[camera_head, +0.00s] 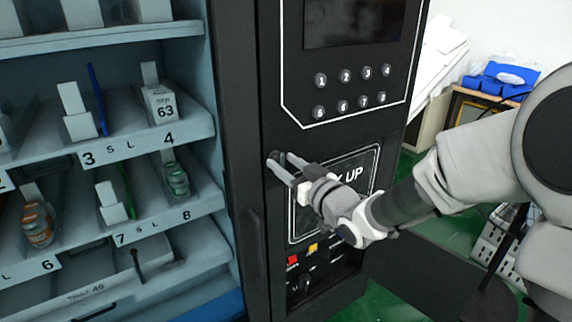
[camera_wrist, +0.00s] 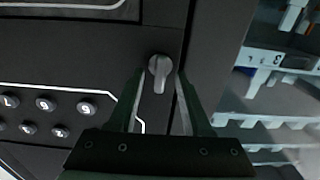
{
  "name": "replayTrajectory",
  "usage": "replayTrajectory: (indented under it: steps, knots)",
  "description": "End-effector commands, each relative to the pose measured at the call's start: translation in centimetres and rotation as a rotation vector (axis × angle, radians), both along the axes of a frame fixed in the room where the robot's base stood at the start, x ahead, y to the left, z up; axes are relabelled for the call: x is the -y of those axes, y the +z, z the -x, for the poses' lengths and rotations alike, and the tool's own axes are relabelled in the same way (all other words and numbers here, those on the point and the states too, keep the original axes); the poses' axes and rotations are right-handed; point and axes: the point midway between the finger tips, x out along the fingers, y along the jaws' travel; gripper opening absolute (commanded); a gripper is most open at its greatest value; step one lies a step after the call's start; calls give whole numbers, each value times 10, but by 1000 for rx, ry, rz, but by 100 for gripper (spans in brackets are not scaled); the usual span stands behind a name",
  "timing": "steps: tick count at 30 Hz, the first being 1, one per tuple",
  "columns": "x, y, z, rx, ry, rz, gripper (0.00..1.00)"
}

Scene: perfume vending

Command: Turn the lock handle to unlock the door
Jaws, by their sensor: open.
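The lock handle (camera_wrist: 160,72) is a small grey lever on the black door (camera_wrist: 165,24). In the wrist view its lever points down toward my gripper. My gripper (camera_wrist: 161,84) is open, with one finger on each side of the lever and a visible gap on both sides. In the head view my gripper (camera_head: 277,165) reaches in from the right to the black front of the machine, left of the pick-up panel. The handle is mostly hidden by the fingers there.
A keypad (camera_head: 353,90) with round buttons sits above my gripper. A long vertical door pull (camera_head: 255,245) is below left. Shelves (camera_head: 190,130) with perfume bottles fill the left. Red and yellow buttons (camera_head: 303,254) are low on the front. Green floor shows at right.

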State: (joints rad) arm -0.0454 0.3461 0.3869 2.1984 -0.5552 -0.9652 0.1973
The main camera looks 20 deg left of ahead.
Motion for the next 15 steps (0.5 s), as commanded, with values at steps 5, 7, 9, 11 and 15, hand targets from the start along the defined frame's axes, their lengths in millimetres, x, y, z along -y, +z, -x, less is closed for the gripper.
replayTrajectory:
  steps: [5,7,9,11,15]
  knots:
    - [0,0,0,0,0,0,49]
    - [0,0,0,0,0,0,42]
    - [0,0,0,0,0,0,30]
    - [0,0,0,1,0,1,19]
    - [0,0,0,1,0,1,0]
